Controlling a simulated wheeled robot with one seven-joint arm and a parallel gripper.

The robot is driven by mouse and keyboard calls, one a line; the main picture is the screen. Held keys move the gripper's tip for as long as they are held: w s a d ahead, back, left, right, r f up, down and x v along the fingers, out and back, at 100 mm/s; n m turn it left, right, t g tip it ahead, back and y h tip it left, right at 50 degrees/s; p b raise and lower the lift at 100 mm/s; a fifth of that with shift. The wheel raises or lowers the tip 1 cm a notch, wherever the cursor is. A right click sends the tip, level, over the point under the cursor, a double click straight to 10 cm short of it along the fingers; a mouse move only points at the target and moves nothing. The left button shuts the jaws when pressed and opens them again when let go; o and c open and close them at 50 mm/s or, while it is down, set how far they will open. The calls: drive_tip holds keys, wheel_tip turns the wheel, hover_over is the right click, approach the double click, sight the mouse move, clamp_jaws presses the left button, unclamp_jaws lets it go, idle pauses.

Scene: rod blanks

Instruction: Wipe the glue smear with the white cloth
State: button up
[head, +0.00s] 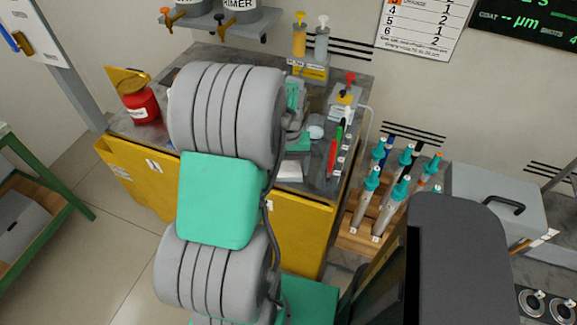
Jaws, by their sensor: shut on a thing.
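My gripper (308,131) is over the grey top of the yellow bench, partly hidden behind my own large grey arm. Its fingers are small in this view. They appear shut on a small pale bundle, which looks like the white cloth (316,132). I cannot tell whether the cloth touches the bench top. I cannot make out the glue smear; my arm covers much of the bench.
A red container (141,105) stands at the bench's left end. A red marker (331,158) and a green one lie at the right edge. A flat white piece (289,171) lies near the front. A rack of teal-capped tubes (372,184) stands to the right.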

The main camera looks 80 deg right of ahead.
drive_tip(key=shift+w, duration=0.1)
drive_tip(key=shift+w+d+r, duration=0.1)
drive_tip(key=shift+w+d, duration=0.1)
drive_tip(key=shift+w, duration=1.6)
drive_tip(key=shift+w+d, duration=0.15)
drive_tip(key=shift+w, duration=1.35)
drive_tip(key=shift+w+d, duration=0.1)
drive_tip(key=shift+w, duration=1.95)
drive_tip(key=shift+w+d+r, duration=0.1)
drive_tip(key=shift+d+r, duration=0.05)
drive_tip(key=shift+s+a+p, duration=0.2)
drive_tip(key=shift+s+p, duration=0.25)
drive_tip(key=shift+s, duration=1.05)
drive_tip(key=shift+s+a+f, duration=0.1)
drive_tip(key=shift+s, duration=0.8)
drive_tip(key=shift+s+a+f, duration=0.1)
drive_tip(key=shift+s, duration=0.75)
drive_tip(key=shift+s+a+f, duration=0.15)
drive_tip(key=shift+s, duration=0.95)
drive_tip(key=shift+s+a+f, duration=0.1)
drive_tip(key=shift+s, duration=1)
drive_tip(key=shift+s+a+f, duration=0.1)
